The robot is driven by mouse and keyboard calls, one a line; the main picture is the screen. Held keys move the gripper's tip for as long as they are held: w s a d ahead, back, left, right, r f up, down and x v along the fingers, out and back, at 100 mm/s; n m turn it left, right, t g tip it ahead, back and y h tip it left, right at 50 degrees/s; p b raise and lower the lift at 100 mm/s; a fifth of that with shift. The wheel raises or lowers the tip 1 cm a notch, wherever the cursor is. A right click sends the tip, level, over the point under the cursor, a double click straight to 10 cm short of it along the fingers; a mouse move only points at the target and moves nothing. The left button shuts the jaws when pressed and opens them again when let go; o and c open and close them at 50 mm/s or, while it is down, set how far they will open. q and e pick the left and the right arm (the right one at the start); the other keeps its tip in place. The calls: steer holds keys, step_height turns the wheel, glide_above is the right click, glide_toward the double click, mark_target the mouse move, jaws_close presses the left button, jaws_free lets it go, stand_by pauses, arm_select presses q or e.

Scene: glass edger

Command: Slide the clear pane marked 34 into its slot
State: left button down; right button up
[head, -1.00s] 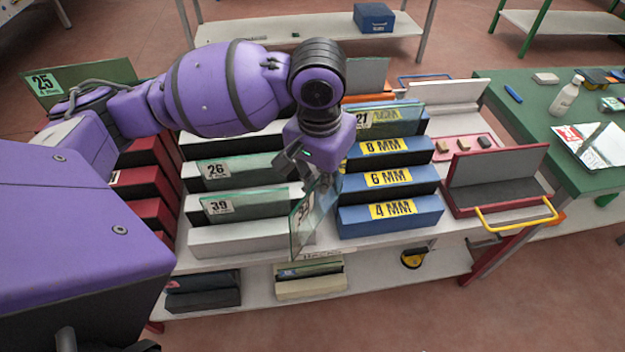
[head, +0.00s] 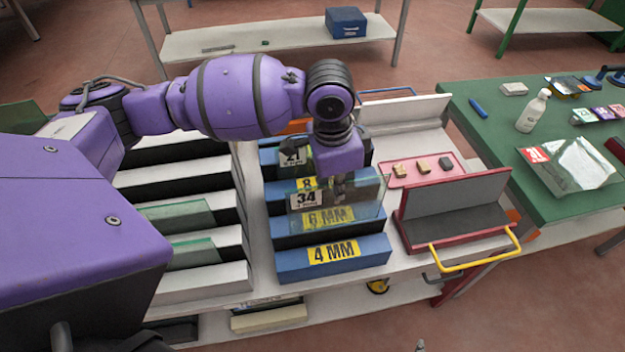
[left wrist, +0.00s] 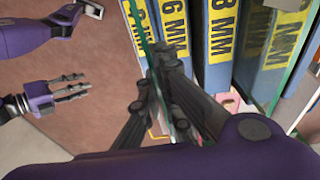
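The clear pane marked 34 (head: 362,208) is upright in my left gripper (head: 340,188), its label facing the head camera. The 4 MM block (head: 362,257) is nearest. In the left wrist view, my left fingers (left wrist: 165,98) are closed on the pane, seen edge-on as a green strip (left wrist: 139,28). Whether its lower edge touches a block is unclear. My right gripper (left wrist: 72,87) is apart from it, fingers spread.
A pane marked 21 (head: 292,157) stands behind. White racks (head: 215,282) with panes are to the left. A red-framed stand with a yellow handle (head: 478,255) and a pink tray (head: 432,177) are to the right. A green table (head: 490,135) holds a bottle (head: 533,110).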

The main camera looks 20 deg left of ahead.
arm_select(q)
steer(key=s, duration=0.1)
glide_above(332, 223)
steer(key=f, duration=0.2)
steer(key=f+b, duration=0.1)
steer(key=f, duration=0.2)
steer(key=shift+s+d+f, duration=0.15)
steer(key=shift+s+f, duration=0.05)
steer(key=shift+f, duration=2.75)
steer(key=shift+f+b, duration=0.3)
steer(key=shift+f, duration=0.15)
arm_select(e)
steer(key=shift+s+d+f, duration=0.2)
steer(key=shift+s+f, duration=0.65)
steer(key=shift+s, duration=0.25)
arm_select(q)
steer(key=shift+f, duration=0.35)
steer(key=c, duration=1.9)
jaws_free()
arm_select(e)
steer(key=shift+s, duration=0.1)
arm_select(q)
steer(key=shift+o, duration=0.2)
step_height(332, 223, up, 12)
steer(key=s+a, duration=0.1)
